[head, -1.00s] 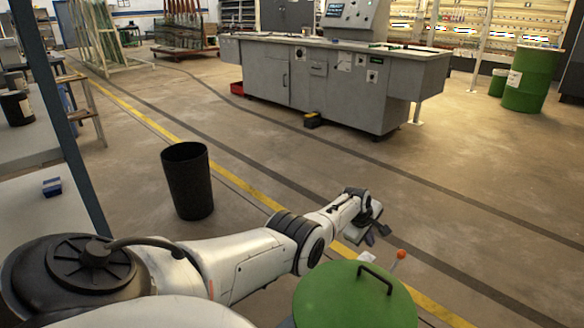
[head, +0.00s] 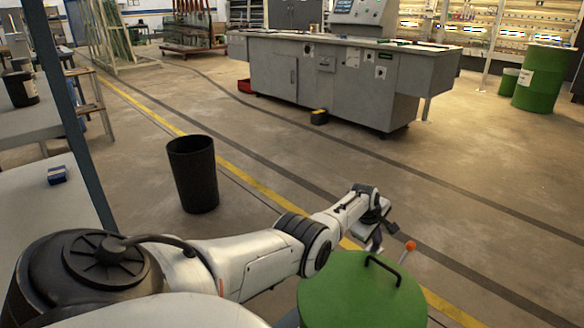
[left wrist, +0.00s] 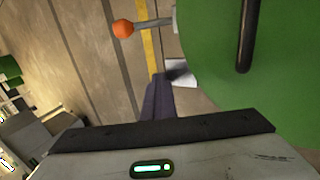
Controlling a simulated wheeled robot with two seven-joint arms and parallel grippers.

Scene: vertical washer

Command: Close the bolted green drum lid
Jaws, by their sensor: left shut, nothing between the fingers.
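The round green lid (head: 345,292) with its black bar handle (head: 384,268) is at the bottom of the head view. Its top faces up; I cannot tell whether it is fully seated, and the drum below is hidden. A lever with an orange ball (head: 410,246) sticks out beyond its far right edge. My left gripper (head: 382,238) is shut and empty, just beyond the lid's far edge and left of the ball. In the left wrist view, the lid (left wrist: 290,95) is at right, the ball (left wrist: 123,28) at top, and my dark fingers (left wrist: 158,100) point toward the lever side. My right gripper is not in view.
A black bin (head: 193,175) stands on the floor at left, near a grey table (head: 50,220). A long grey machine cabinet (head: 340,80) stands across the back. Another green drum (head: 545,80) is at far right.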

